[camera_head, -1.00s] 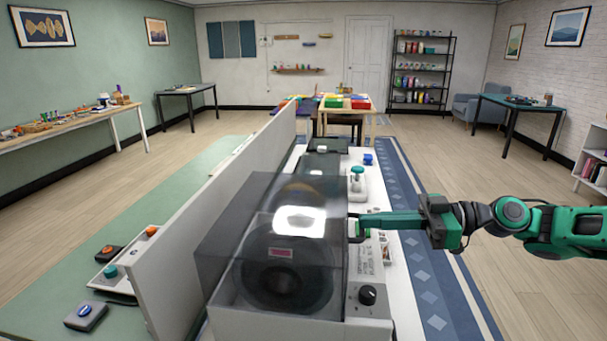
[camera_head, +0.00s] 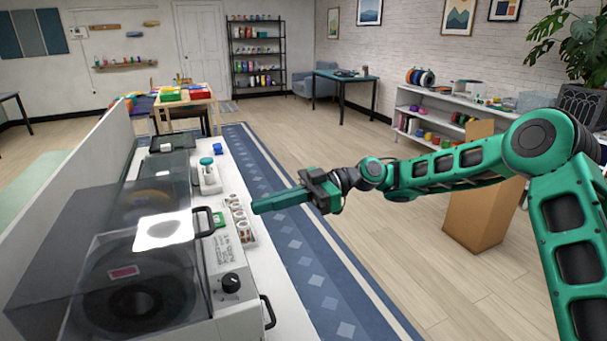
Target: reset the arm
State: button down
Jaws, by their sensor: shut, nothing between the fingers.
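My gripper (camera_head: 256,207) is at the end of my green and black arm, which reaches in from the right. Its fingers are shut with nothing between them and point left. It is in the air over the right side of the white bench (camera_head: 278,322), apart from the machine's black lid handle (camera_head: 204,221). The machine (camera_head: 140,290) has a clear, smoky cover, which looks closed, and a black knob (camera_head: 231,283) on its front panel.
A rack of small spools (camera_head: 243,229) and a device with a teal top (camera_head: 208,172) stand on the bench close to my gripper. A cardboard box (camera_head: 478,208) stands behind my arm. A white shelf (camera_head: 413,98) lines the right wall. Blue carpet (camera_head: 310,270) and open floor lie between.

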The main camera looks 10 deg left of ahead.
jog(key=w+d+f+m+t+h, duration=0.1)
jog(key=d+f+m+t+h, duration=0.25)
jog(key=d, duration=0.45)
jog(key=w+d+f+m+t+h, duration=0.1)
jog(key=d+f+m+t+h, duration=0.2)
jog(key=d, duration=0.5)
jog(key=w+d+f+m+t+h, duration=0.1)
jog(key=w+d+f+m+t, duration=0.15)
jog(key=d+m, duration=0.4)
jog(key=s+d+m+t+h, duration=0.1)
jog(key=s+d+m+h, duration=0.15)
jog(key=d, duration=0.75)
jog(key=s+d+m+h, duration=0.1)
jog(key=s+d+m, duration=0.2)
jog(key=d, duration=0.6)
jog(key=s+d+m+h, duration=0.1)
jog(key=s+d+m, duration=0.5)
jog(key=s+d, duration=0.3)
jog(key=s+d+m+h, duration=0.1)
jog(key=s+d+m, duration=0.6)
jog(key=s, duration=0.8)
jog(key=shift+d+r+g+h, duration=0.3)
jog(key=shift+d+r+h, duration=0.1)
jog(key=shift+d, duration=0.8)
jog(key=shift+a, duration=0.1)
